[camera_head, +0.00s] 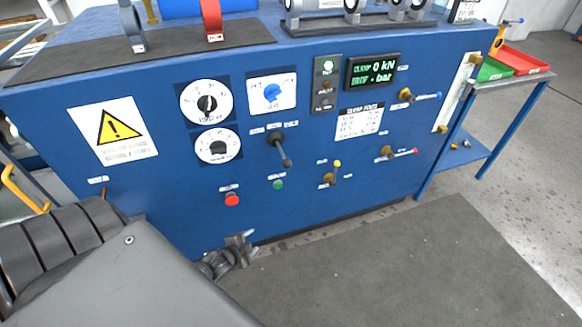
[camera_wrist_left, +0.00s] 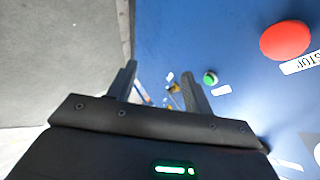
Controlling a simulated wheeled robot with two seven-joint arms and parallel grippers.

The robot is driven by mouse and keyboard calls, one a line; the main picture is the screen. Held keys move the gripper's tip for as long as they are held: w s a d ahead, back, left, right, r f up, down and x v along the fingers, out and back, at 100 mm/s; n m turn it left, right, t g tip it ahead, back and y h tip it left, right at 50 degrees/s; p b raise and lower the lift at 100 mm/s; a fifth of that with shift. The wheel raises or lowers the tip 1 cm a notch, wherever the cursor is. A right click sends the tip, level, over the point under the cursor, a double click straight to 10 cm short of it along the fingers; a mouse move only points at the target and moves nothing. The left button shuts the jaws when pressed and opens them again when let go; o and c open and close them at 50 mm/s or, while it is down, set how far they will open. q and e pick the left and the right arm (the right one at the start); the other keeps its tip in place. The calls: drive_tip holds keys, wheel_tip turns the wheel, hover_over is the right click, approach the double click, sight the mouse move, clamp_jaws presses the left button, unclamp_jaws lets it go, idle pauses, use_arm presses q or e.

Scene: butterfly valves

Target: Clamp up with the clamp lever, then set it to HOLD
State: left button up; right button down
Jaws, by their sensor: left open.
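The black lever (camera_head: 281,149), which I take to be the clamp lever, is on the blue panel below the blue knob. Its handle points down and slightly right. Small labels sit above it, too small to read. The display (camera_head: 373,69) at its upper right shows 0 kN above a bar line without a readable number. My left gripper (camera_head: 237,247) is low in front of the panel, below the red button and apart from the lever. In the left wrist view my left gripper (camera_wrist_left: 160,88) is open, with nothing between its fingers. My right gripper is not seen.
A red stop button (camera_head: 232,199) and green button (camera_head: 278,185) are below the lever; the wrist view shows the red button (camera_wrist_left: 285,40) close by. Small valves (camera_head: 331,176) stick out at the right. A side table (camera_head: 497,80) stands beyond. Floor in front is clear.

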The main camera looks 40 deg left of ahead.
use_arm(q)
drive_tip(key=w+d+r+m+t+h, duration=0.15)
drive_tip(key=w+r+m, duration=0.25)
drive_tip(key=r, duration=0.5)
drive_tip(key=w+r+m+t+y, duration=0.1)
drive_tip(key=w+r+m+t, duration=0.2)
drive_tip(key=r, duration=0.6)
drive_tip(key=m+t+h, duration=0.2)
drive_tip(key=m+t, duration=0.1)
drive_tip(key=m, duration=0.2)
approach(282, 153)
drive_tip(key=s+d, duration=0.1)
drive_tip(key=d, duration=0.3)
drive_tip(key=m, duration=0.3)
drive_tip(key=w, duration=1)
drive_tip(key=shift+w+d+f, duration=0.15)
drive_tip(key=shift+w+d, duration=0.05)
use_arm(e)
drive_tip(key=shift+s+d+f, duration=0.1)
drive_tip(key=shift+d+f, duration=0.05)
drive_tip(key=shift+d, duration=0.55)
use_arm(q)
drive_tip(key=shift+y, duration=0.25)
drive_tip(key=shift+c, duration=0.2)
